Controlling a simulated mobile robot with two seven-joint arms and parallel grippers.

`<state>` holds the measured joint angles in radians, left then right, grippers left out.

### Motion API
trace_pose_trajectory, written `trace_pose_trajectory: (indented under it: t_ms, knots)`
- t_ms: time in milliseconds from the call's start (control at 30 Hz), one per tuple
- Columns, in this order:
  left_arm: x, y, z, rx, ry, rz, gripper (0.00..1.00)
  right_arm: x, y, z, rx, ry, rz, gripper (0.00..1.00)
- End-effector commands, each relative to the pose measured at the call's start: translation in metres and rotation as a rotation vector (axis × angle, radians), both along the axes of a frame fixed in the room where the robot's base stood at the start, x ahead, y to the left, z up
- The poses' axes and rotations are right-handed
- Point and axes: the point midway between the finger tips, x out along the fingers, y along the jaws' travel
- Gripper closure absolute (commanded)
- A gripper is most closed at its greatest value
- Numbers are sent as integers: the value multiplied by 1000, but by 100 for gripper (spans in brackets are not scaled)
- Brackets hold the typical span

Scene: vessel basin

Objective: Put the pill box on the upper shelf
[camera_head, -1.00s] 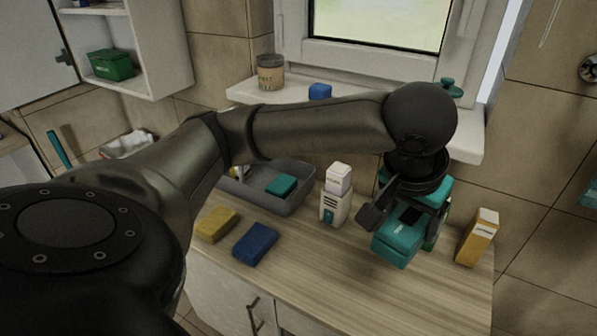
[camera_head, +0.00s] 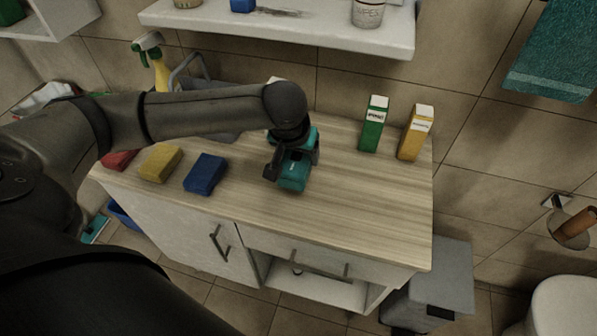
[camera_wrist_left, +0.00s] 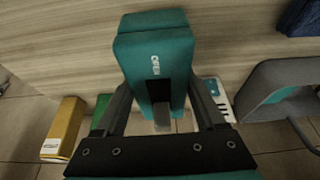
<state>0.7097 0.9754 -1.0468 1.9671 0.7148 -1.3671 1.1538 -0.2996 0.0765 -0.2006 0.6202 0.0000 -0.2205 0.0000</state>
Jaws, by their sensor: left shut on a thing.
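A teal box with a white label, apparently the pill box (camera_head: 293,175), is between the fingers of my left gripper (camera_head: 292,160). In the left wrist view the box (camera_wrist_left: 155,50) sits lengthwise between the two dark fingers, which are shut on it. It is over the wooden countertop (camera_head: 350,205); I cannot tell whether it touches the wood. A white wall shelf (camera_head: 62,14) shows only in part at the top left. I cannot tell which is the upper shelf. My right gripper is not in view.
A green carton (camera_head: 372,130) and a yellow carton (camera_head: 413,140) stand at the counter's back right. Blue (camera_head: 205,174), yellow (camera_head: 160,163) and red (camera_head: 118,159) sponges lie left. A grey basin (camera_head: 225,136) and a spray bottle (camera_head: 158,66) are behind my arm. The counter's front right is clear.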

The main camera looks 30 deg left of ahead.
Motion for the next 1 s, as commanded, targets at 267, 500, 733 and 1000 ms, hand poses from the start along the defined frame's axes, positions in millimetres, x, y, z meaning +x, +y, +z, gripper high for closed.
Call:
trace_pose_trajectory:
  t_ms: [267,500,733,1000]
  knots:
    - [0,0,-24,0,0,0,88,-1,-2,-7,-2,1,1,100]
    - [0,0,-52,0,-1,1,88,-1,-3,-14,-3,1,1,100]
    - [0,0,-51,-1,-1,1,88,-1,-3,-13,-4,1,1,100]
    - [0,0,-53,0,0,0,9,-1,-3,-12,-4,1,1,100]
